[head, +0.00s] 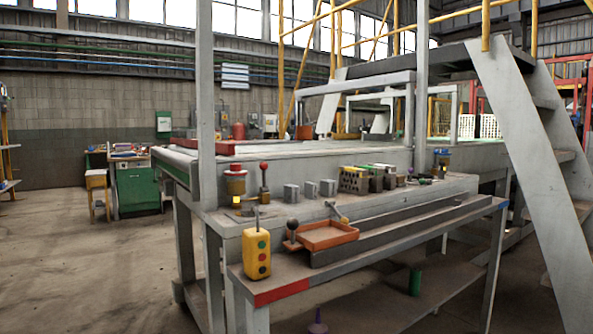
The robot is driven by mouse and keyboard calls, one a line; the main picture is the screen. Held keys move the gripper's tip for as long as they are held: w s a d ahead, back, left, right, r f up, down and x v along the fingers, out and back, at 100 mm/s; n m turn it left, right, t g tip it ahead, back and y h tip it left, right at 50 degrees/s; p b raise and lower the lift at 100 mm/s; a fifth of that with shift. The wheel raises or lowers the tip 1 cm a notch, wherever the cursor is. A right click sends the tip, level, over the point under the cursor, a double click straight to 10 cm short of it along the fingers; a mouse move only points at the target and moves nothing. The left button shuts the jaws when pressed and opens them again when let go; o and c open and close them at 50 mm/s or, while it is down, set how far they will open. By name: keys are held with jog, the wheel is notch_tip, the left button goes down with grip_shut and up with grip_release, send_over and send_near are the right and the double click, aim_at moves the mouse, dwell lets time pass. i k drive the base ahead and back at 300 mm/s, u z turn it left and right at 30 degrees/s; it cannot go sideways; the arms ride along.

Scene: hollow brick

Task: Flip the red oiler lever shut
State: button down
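A lever with a red ball knob (264,167) stands upright on the grey bench ledge, left of centre in the head view. Its dark stem rises from a small base. I cannot tell whether the red-knobbed lever is joined to this cup. A second lever with a dark ball knob (292,225) stands lower down at the orange tray. My gripper is not in this view.
A yellow pendant box with buttons (257,254) stands at the bench's front left corner. An orange tray (327,235) lies right of it. Grey blocks (310,189) and several small parts line the ledge. A grey post (206,110) rises left of the cup. Open floor lies left.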

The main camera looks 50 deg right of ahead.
aim_at(264, 166)
jog(key=z, duration=2.25)
